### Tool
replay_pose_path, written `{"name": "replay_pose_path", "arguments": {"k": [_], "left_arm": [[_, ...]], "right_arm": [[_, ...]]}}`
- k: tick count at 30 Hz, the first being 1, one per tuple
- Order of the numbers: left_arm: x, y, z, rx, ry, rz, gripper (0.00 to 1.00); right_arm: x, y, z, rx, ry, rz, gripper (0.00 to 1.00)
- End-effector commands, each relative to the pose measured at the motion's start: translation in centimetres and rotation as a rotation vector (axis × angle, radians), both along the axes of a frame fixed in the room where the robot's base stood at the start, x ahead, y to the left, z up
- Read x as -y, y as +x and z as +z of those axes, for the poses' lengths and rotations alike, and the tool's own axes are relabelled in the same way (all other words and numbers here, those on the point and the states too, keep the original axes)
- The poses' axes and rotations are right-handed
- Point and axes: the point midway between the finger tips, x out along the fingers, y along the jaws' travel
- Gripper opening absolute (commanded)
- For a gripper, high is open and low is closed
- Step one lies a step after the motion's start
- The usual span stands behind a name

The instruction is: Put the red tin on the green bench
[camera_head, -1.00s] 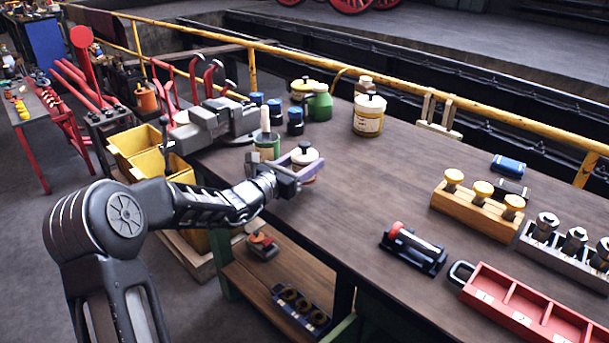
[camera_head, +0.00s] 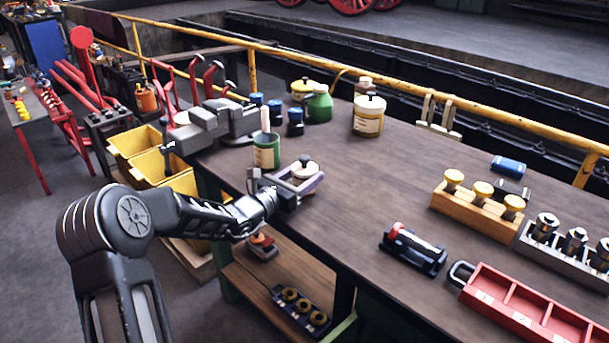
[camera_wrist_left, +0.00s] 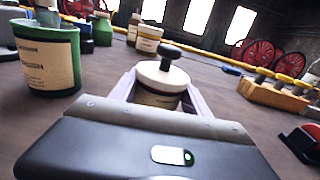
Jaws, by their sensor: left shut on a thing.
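The tin (camera_head: 305,166) has a white lid, a black knob and a cream label with a dark reddish band. It is upright between the pale fingers of my left gripper (camera_head: 303,184), which is shut on it. The wrist view also shows the tin (camera_wrist_left: 159,85) between the fingers, its lower part hidden by the gripper body. The bench (camera_head: 360,200) has a dark wooden top and green legs. The tin is over its near left part; I cannot tell whether its base touches the top. My right gripper is out of view.
A green tin (camera_head: 266,154) stands just behind and left of the held tin. A cream tin (camera_head: 369,115), a green bottle (camera_head: 319,105) and a vise (camera_head: 225,122) are farther back. A red tray (camera_head: 530,308) and wooden rack (camera_head: 477,210) are at right. The bench middle is clear.

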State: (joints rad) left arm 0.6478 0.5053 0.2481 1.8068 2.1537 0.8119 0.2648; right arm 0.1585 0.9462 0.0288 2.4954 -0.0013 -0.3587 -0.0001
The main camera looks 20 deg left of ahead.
Motion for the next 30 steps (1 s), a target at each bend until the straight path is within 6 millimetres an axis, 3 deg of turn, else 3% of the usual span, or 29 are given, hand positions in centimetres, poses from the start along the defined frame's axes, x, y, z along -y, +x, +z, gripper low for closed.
{"name": "replay_pose_path", "arguments": {"k": [1,2,9,20,26,30], "left_arm": [[0.0,0.0,-0.1,0.005,0.001,-0.001,0.00],[0.0,0.0,-0.2,0.000,0.000,0.000,0.58],[0.0,0.0,-0.1,0.000,0.000,0.000,0.77],[0.0,0.0,0.4,0.000,0.000,0.000,0.77],[-0.8,-2.5,0.1,-0.001,0.003,0.002,0.77],[-1.5,-5.2,0.1,-0.001,0.002,0.003,0.77]], "right_arm": [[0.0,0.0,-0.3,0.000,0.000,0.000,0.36],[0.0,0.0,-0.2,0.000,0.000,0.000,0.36],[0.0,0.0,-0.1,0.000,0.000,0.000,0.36],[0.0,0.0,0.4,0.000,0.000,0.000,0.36],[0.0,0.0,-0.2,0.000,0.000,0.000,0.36],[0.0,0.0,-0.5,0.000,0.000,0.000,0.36]]}}
